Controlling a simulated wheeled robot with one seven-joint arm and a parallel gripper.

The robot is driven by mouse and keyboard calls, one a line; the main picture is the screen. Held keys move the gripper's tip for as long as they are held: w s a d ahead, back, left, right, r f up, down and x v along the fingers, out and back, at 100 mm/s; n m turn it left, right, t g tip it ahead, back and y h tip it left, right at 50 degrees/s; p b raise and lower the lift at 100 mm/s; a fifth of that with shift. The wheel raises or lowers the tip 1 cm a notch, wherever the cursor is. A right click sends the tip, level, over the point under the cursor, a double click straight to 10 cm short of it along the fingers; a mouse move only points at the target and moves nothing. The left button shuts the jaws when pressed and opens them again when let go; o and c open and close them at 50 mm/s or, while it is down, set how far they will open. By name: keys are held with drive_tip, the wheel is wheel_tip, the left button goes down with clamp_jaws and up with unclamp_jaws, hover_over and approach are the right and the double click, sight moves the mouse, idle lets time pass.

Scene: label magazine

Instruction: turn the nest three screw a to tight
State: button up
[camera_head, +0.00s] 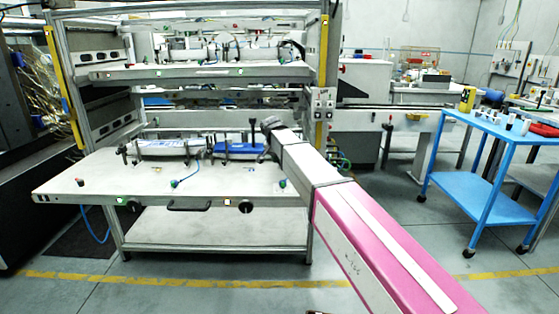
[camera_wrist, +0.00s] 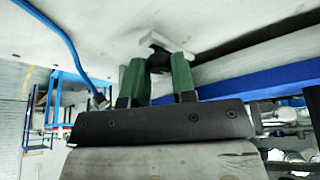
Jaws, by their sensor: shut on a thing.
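In the wrist view, the two green fingers of my gripper (camera_wrist: 158,78) stand on either side of a small dark screw knob (camera_wrist: 160,62) and are shut on it. A pale metal cross piece (camera_wrist: 168,45) sits just beyond the fingertips against the light plate. The fingers hide much of the knob, so its turn angle and any marking cannot be read. In the head view, my arm reaches to the right end of the shelf table (camera_head: 110,185), and my gripper's fingertips and the held screw are not clearly visible there.
A blue block (camera_head: 228,148) and a white-and-blue holder (camera_head: 165,147) lie on the table left of my arm. A blue hose (camera_wrist: 62,38) hangs near my fingers in the wrist view. An upper shelf (camera_head: 190,72) spans above. A blue cart (camera_head: 490,180) stands at right.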

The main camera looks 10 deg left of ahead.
drive_tip(key=o, duration=0.9)
drive_tip(key=v, duration=1.1)
drive_tip(key=shift+s+f, duration=0.1)
drive_tip(key=shift+d, duration=0.1)
